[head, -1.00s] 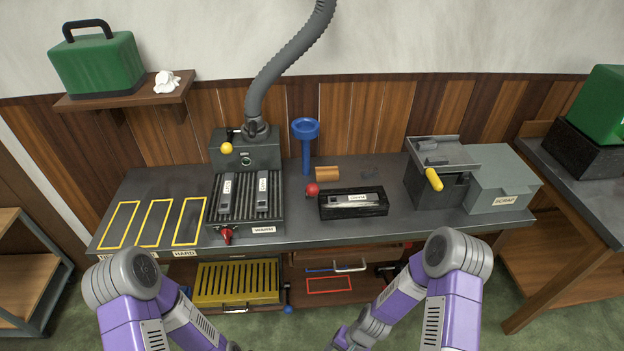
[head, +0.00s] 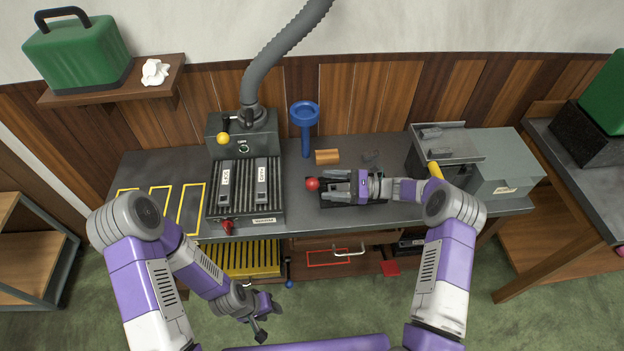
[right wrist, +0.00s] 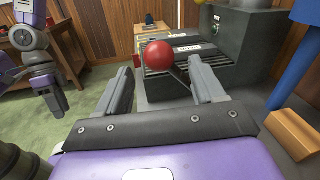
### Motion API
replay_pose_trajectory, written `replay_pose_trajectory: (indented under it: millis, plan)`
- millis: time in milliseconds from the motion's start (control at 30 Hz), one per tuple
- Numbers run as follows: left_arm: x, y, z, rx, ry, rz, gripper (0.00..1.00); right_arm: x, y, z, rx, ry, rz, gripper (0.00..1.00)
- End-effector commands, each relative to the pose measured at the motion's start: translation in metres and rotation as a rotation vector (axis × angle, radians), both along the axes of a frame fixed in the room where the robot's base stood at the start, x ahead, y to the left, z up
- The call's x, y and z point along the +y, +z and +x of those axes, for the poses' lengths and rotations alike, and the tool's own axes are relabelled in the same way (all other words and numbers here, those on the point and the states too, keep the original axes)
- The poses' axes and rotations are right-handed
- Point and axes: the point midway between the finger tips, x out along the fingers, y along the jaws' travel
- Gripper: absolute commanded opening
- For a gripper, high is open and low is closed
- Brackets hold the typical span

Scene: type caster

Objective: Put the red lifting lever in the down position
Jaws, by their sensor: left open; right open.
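The red lifting lever shows as a red ball knob (head: 312,184) at the left end of the black tray-like block (head: 322,204) on the bench. In the right wrist view the red knob (right wrist: 156,55) stands on a thin rod, and it appears raised. My right gripper (head: 328,186) is open over the block, pointing left at the knob. In that wrist view its fingers (right wrist: 160,72) lie apart on either side of the knob in the picture; no contact shows. The arm hides much of the block. My left gripper (head: 270,322) is open and empty, low in front of the bench.
A ribbed hot plate (head: 243,205) with a small red front knob (head: 227,227) stands left of the block. A blue funnel stand (head: 305,135) and a brown piece (head: 327,156) are behind. A grey machine with a yellow handle (head: 435,171) stands right.

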Motion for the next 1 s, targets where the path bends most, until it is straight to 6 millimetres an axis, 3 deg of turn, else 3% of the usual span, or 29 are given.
replay_pose_trajectory:
  millis: [100, 333, 700, 767, 1000]
  plan:
    - [0.000, 0.002, 0.000, 0.000, 0.000, 0.000, 0.43, 0.022, 0.000, 0.002, 0.000, 0.005, -0.001, 0.69]
    - [0.000, 0.004, 0.000, 0.000, 0.000, 0.000, 0.43, 0.051, 0.000, 0.008, 0.000, 0.003, -0.002, 0.69]
    - [0.000, 0.004, 0.000, 0.000, 0.000, 0.000, 0.43, 0.059, -0.001, 0.009, 0.000, 0.001, -0.003, 0.69]
    - [0.000, 0.004, 0.000, 0.000, 0.000, 0.000, 0.43, 0.059, -0.001, 0.009, 0.000, 0.002, -0.003, 0.62]
    - [0.000, 0.004, 0.000, 0.000, 0.000, 0.000, 0.43, 0.059, -0.001, 0.009, 0.000, 0.002, -0.003, 0.26]
